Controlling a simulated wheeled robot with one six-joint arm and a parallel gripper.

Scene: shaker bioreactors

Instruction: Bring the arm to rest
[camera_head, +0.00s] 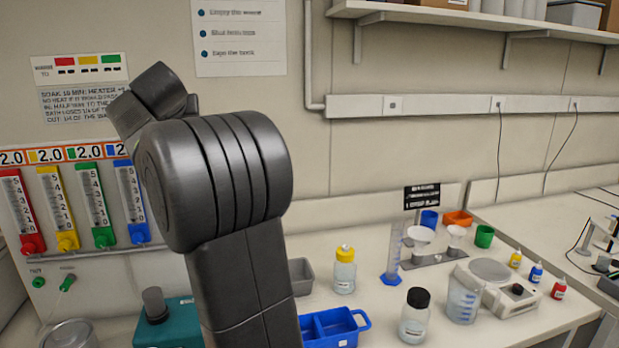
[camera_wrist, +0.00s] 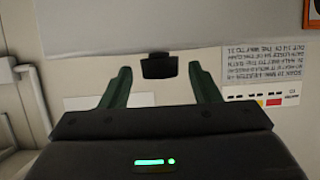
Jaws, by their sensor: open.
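My arm rises through the middle of the head view, in front of the bench, and its bulky joint hides part of the wall and bench behind it. My gripper (camera_wrist: 160,88) shows in the wrist view. Its two dark green fingers stand wide apart with nothing between them. Beyond the fingers is the pale wall, with a printed text sheet (camera_wrist: 263,62) that appears upside down and a colour-marked label (camera_wrist: 262,98). A small black block (camera_wrist: 160,66) shows between and beyond the fingertips. In the head view the gripper's fingers cannot be made out.
The bench holds a yellow-capped bottle (camera_head: 344,272), a black-capped bottle (camera_head: 415,318), a beaker (camera_head: 464,300), a measuring cylinder (camera_head: 392,262), a blue tray (camera_head: 345,328) and a balance (camera_head: 508,298). Coloured flow meters (camera_head: 97,205) line the left wall. A shelf (camera_head: 480,17) hangs at upper right.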

